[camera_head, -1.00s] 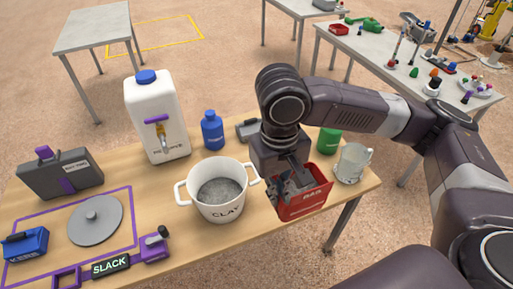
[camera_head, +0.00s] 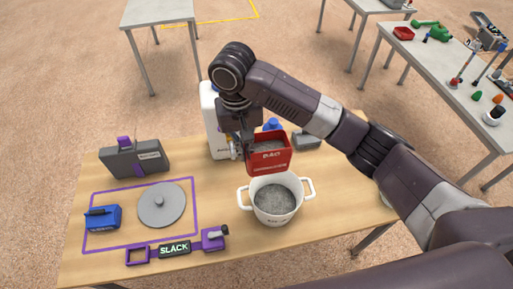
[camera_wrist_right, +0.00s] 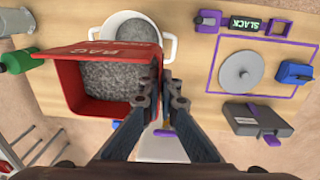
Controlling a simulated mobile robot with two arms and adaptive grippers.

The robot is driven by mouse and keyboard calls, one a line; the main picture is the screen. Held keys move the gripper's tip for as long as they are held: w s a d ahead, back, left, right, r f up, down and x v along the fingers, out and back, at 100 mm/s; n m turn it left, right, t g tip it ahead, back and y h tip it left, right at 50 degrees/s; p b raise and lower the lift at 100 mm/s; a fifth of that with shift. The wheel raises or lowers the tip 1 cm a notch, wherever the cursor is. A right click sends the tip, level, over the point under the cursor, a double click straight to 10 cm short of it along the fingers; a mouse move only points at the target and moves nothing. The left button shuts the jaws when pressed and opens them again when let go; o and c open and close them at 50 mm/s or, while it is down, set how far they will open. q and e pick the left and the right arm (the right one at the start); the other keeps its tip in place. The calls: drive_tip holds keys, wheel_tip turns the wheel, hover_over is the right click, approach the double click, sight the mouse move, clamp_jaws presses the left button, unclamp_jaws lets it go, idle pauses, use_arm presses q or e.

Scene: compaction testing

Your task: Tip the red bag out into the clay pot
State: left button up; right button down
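The red bag (camera_head: 268,166) is an open-topped box with grey grains inside, which also show in the wrist view (camera_wrist_right: 110,82). My right gripper (camera_wrist_right: 162,84) is shut on the bag's side wall; its fingers are partly hidden in the head view (camera_head: 246,150). The bag is held up close behind the white clay pot (camera_head: 276,212), with its opening facing mostly up. The pot stands upright on the table, has two handles and holds grey grains; its rim shows past the bag in the wrist view (camera_wrist_right: 168,44). My left gripper is not in view.
A white jug (camera_head: 212,108) and a blue bottle (camera_head: 272,124) stand behind the bag. A grey lid (camera_head: 162,204), blue block (camera_head: 103,217), grey case (camera_head: 134,160) and SLACK sign (camera_head: 174,249) lie left. The tabletop right of the pot is partly hidden by my arm.

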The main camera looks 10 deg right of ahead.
drive_tip(key=shift+w+r+y, duration=0.1)
drive_tip(key=shift+r+y, duration=0.35)
drive_tip(key=shift+y, duration=0.05)
use_arm(q)
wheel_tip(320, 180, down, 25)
drive_tip(key=b, duration=2.5)
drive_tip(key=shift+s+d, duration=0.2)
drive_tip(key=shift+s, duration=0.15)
use_arm(e)
drive_tip(key=d+y, duration=1.5)
drive_tip(key=y, duration=0.9)
drive_tip(key=shift+r+g, duration=0.25)
drive_tip(key=shift+g, duration=0.15)
drive_tip(key=shift+w, duration=0.1)
